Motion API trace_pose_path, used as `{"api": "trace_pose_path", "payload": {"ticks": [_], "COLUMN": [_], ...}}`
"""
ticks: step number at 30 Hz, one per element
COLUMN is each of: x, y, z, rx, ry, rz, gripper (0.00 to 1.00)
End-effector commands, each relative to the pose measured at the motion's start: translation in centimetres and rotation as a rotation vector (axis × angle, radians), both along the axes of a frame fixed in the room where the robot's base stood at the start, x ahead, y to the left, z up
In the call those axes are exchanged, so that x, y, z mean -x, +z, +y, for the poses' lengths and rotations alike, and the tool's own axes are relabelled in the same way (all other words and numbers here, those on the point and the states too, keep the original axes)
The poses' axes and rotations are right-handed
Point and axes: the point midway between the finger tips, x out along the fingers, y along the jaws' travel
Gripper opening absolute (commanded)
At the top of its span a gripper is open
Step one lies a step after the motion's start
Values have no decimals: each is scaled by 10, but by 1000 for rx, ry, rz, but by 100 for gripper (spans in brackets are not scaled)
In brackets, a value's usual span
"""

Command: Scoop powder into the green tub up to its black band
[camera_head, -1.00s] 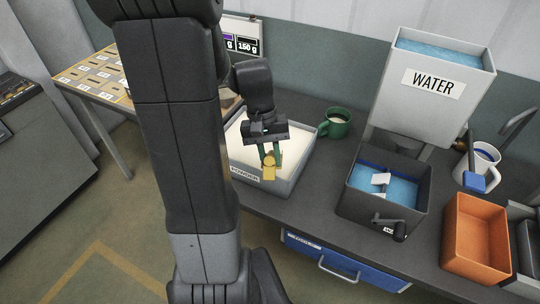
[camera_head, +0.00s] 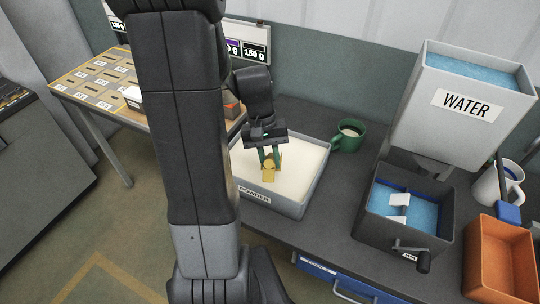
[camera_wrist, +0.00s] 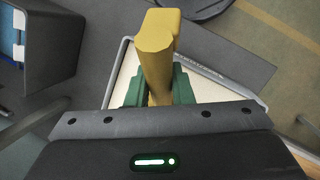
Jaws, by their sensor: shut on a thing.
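My gripper (camera_head: 269,158) has green fingers shut on the yellow scoop (camera_head: 269,171), over the powder tray. In the wrist view the scoop's yellow handle (camera_wrist: 155,62) sits between the green fingers (camera_wrist: 158,90). The scoop's bowl is hidden, so I cannot tell if it touches or holds powder. The grey tray (camera_head: 296,207), labelled POWDER, holds pale powder (camera_head: 303,157). The green tub (camera_head: 346,140), with a side handle, stands upright just right of the tray's back corner. Its inside looks pale with a dark ring; the fill level is too small to judge.
A dark bin of blue water (camera_head: 374,222) with a crank stands right of the tray, below the WATER tank (camera_head: 444,130). An orange bin (camera_head: 497,262) and a white jug (camera_head: 487,185) are farther right. Bare counter (camera_head: 335,190) lies between tray and dark bin.

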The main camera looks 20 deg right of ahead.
Motion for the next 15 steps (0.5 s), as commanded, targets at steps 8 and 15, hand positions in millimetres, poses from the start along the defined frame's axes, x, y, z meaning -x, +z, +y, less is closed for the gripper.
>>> {"api": "trace_pose_path", "payload": {"ticks": [8, 15], "x": [-4, -7], "y": [-20, -36], "z": [-2, -4], "rx": [-1, -1], "ry": [0, 1], "rz": [3, 2], "gripper": [0, 0]}}
